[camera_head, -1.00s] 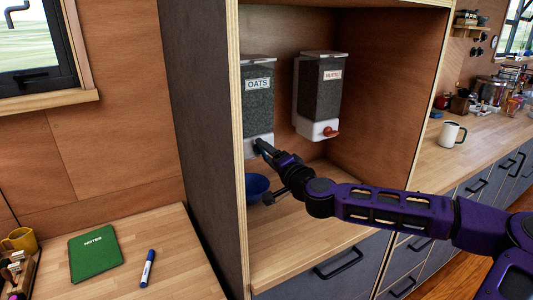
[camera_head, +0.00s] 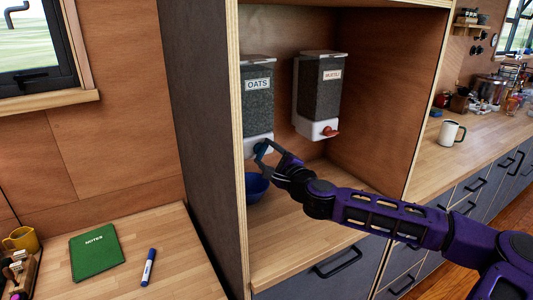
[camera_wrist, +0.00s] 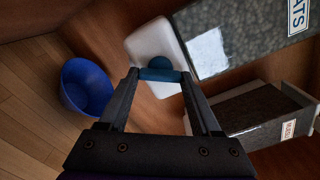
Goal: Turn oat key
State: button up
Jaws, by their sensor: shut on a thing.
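The oats dispenser (camera_head: 258,100), a clear container with an OATS label and a white base, hangs on the cupboard's left side. Its blue oat key (camera_wrist: 160,65) is on the front of the white base (camera_wrist: 158,45); it also shows in the head view (camera_head: 262,147). My gripper (camera_wrist: 160,75) is shut on the oat key, one finger at each end of its blue bar. In the head view my gripper (camera_head: 264,151) reaches it from the lower right. A blue bowl (camera_wrist: 86,86) stands on the cupboard shelf below the dispenser, partly hidden by the cupboard edge in the head view.
A muesli dispenser (camera_head: 320,90) with a red key (camera_head: 330,131) hangs to the right. The cupboard's side panel (camera_head: 200,140) stands close left of my gripper. A green notebook (camera_head: 96,255) and a marker lie on the left desk.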

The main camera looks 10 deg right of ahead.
jog(key=m+p, duration=0.2)
jog(key=m, duration=0.9)
jog(key=shift+a+f, duration=0.1)
jog(key=shift+a, duration=0.05)
dwell(0.3)
jog(key=o, duration=1.4)
jog(key=shift+s, duration=0.1)
jog(key=b+v, duration=1.1)
jog(key=v, duration=0.6)
jog(key=shift+s, duration=0.1)
